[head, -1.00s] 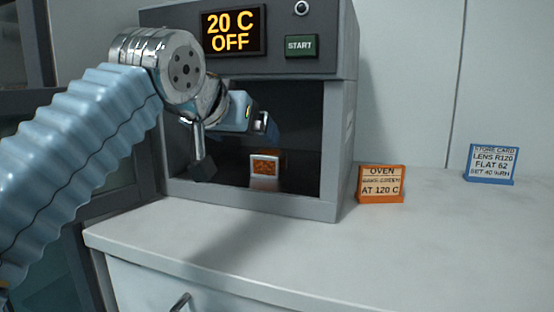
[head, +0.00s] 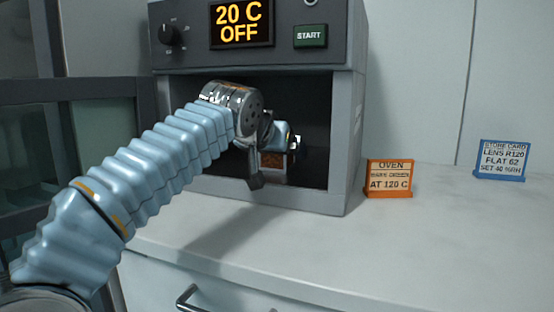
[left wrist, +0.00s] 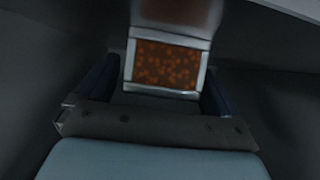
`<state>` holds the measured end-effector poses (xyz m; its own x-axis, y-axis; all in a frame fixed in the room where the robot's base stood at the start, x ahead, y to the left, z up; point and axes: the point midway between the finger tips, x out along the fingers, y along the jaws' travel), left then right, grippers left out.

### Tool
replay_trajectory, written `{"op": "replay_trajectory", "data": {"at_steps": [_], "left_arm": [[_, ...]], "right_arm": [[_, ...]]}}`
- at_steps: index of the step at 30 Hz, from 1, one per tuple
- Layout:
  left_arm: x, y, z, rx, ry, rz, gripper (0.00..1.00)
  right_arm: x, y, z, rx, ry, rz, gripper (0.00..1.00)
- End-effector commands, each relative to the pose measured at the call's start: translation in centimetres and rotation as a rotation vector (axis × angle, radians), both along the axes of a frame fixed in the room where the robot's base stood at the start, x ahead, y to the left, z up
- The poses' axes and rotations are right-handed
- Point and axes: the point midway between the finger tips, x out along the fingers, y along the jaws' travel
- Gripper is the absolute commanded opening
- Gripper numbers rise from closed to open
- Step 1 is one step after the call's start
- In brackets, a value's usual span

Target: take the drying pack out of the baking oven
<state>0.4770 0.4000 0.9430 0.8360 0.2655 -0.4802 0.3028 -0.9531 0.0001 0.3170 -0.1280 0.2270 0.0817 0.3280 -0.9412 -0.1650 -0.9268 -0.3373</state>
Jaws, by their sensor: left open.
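The baking oven (head: 345,150) is a grey box with an open front; its display reads 20 C OFF. The drying pack (head: 276,161) stands inside on the oven floor, a pale-framed block with an orange-brown beaded face. My left gripper (head: 295,143) reaches in through the opening, close to the pack, and partly covers it. In the left wrist view the pack (left wrist: 167,64) lies ahead of and between the two open fingers (left wrist: 160,85), with its near edge close to their tips. Whether they touch it I cannot tell. My right gripper is not in view.
An orange oven card (head: 389,179) and a blue store card (head: 502,160) stand on the pale counter (head: 420,240) to the right. A green START button (head: 310,36) is above the opening. The oven's side walls and ceiling bound the arm closely. The counter front is clear.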

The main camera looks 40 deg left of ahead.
Motion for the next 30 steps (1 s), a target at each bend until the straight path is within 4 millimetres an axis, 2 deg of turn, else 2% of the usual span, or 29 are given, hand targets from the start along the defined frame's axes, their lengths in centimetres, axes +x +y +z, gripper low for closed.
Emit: {"op": "replay_trajectory", "data": {"at_steps": [3, 15, 23, 30], "left_arm": [[0.0, 0.0, 0.1, 0.0, -0.001, 0.0, 0.96], [-0.1, 0.0, 0.1, 0.0, -0.001, 0.0, 0.35], [-0.1, 0.0, 0.3, 0.001, -0.002, 0.0, 0.35], [-0.1, -0.1, 2.2, 0.001, -0.003, -0.001, 0.35]], "right_arm": [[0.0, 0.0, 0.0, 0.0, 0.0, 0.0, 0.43], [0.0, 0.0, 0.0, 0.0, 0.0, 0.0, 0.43], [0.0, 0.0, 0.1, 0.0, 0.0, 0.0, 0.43], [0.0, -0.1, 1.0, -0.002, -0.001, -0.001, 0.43]]}}
